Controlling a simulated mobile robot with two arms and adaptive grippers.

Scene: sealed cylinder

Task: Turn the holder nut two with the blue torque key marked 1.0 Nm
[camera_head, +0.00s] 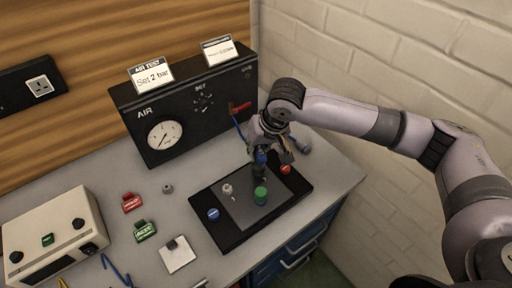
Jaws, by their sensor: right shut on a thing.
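My right gripper (268,150) comes in from the right and points down over the far part of a black tray. It is shut on a small blue item (261,157), which looks like the blue torque key; its marking is too small to read. A dark shape shows just below it, above the grey plate (240,208); I cannot tell whether the key touches a nut. A green-topped cylinder (260,196) and a small silver fitting (228,190) stand on the plate. I cannot make out which part is holder nut two. My left gripper is not in view.
The black tray (227,239) also carries a blue cap (213,214) and a red cap (285,169). The black air-test box (190,125) stands behind. A beige box (50,240), red and green tagged blocks and a white pad (178,258) are to the left.

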